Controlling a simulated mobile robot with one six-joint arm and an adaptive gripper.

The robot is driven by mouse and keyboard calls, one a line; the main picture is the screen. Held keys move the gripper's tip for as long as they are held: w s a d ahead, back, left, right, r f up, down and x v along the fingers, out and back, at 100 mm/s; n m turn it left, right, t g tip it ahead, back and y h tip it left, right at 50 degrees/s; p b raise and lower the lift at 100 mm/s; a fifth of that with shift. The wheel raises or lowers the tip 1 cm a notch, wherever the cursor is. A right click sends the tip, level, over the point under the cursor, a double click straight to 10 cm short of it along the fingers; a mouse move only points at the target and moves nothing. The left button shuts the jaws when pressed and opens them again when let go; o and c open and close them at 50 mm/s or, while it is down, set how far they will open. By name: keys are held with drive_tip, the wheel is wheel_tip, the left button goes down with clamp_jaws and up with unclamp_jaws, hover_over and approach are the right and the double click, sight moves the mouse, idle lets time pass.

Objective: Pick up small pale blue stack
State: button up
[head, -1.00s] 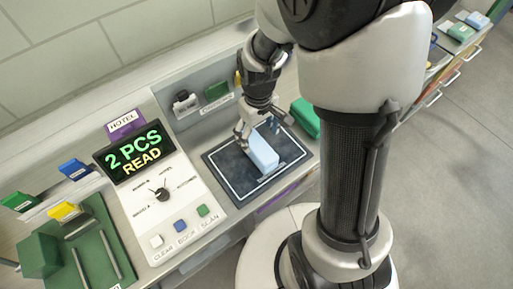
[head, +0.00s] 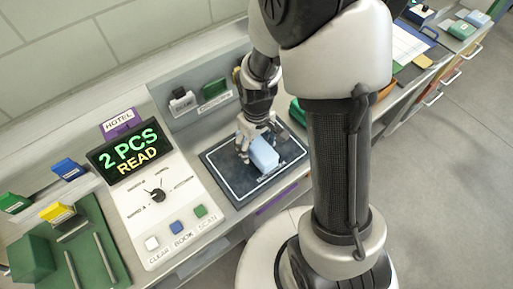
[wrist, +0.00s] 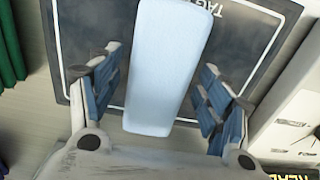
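The small pale blue stack (head: 265,154) lies on the dark pad with a white outline (head: 232,190) on the counter. In the wrist view the stack (wrist: 168,65) shows as a smooth pale blue block running between my fingers. My gripper (head: 255,142) is down at the stack. In the wrist view my gripper (wrist: 160,92) is open, with one blue-padded finger on each side and a visible gap to the stack on both sides.
A console with a green "2 PCS READ" display (head: 130,150) stands left of the pad. A green tray (head: 85,250) with a green block is at the lower left. Small labelled items (head: 183,100) stand behind the pad. A green object (head: 298,112) is right of it.

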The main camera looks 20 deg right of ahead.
drive_tip(key=c, duration=1)
drive_tip(key=shift+r, duration=0.1)
